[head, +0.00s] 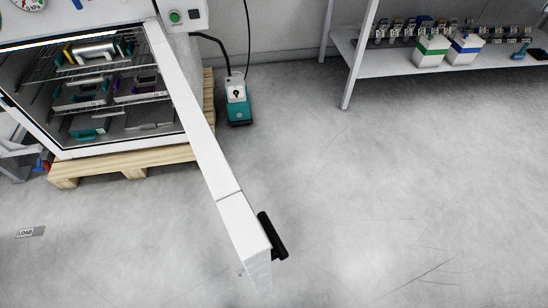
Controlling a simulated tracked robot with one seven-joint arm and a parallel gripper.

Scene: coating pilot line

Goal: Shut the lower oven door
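The lower oven door (208,135) is white and stands wide open. It swings out from the right side of the oven opening toward me, and I see it mostly edge-on from above. Its black bar handle (272,236) is on the right-hand face near the free end. The oven (32,137) is at the upper left with its lit chamber exposed. Inside, wire racks hold a metal cylinder (95,51), grey trays (82,93) and a teal item (88,128). My gripper is not in view.
The oven stands on a wooden pallet (130,165). A teal and grey pump-like unit (238,102) with a cable stands behind the door. A white shelf (430,62) with boxes and small bottles is at the upper right. The floor right of the door is clear. A LOAD label (30,231) lies at left.

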